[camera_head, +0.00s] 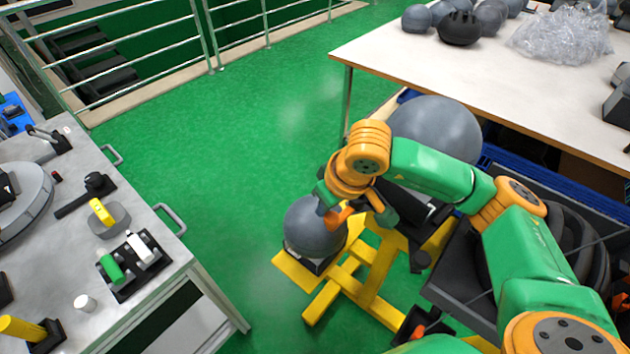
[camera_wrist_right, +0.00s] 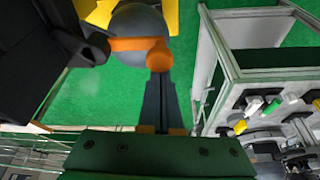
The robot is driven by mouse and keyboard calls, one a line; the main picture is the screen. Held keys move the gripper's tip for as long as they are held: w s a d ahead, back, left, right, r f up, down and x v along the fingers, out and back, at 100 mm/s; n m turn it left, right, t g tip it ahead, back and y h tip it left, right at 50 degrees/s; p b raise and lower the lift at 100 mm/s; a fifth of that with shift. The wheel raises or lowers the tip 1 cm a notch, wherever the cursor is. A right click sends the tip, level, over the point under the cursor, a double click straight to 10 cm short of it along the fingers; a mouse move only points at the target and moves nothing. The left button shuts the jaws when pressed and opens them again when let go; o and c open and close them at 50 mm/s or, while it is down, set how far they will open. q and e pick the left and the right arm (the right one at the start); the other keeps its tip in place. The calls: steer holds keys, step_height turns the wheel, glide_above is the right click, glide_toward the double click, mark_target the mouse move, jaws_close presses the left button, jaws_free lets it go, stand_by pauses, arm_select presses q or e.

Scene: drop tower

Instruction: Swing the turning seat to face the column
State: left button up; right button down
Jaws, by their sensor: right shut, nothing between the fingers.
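The seat on the yellow frame (camera_head: 375,272) shows as a dark form (camera_head: 420,207), partly hidden behind my right arm. In the wrist view a black part (camera_wrist_right: 40,50), likely of this seat, fills the upper left. An orange bar (camera_wrist_right: 135,45) reaches from it to the right. My right gripper (camera_head: 338,214) is low beside the grey ball (camera_head: 313,228). In the wrist view its dark fingers (camera_wrist_right: 160,82) are shut and empty, with tips at the bar; contact is unclear. I cannot make out the column. My left gripper is not in view.
The grey ball sits on a dark base at the yellow frame's left end. A bigger grey ball (camera_head: 436,128) is behind my arm. A control bench (camera_head: 165,240) stands left and a white table (camera_head: 465,75) at the back right. Green floor (camera_head: 240,150) between is clear.

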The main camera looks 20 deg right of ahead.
mark_target(330, 224)
steer(key=shift+s+d+n+b, duration=0.2)
steer(key=shift+s+n+b, duration=0.55)
steer(key=shift+s, duration=0.7)
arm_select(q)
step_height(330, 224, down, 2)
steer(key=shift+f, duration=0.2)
arm_select(e)
steer(key=shift+s, duration=0.25)
arm_select(q)
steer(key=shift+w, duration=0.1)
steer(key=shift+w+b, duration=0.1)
steer(key=shift+b, duration=0.2)
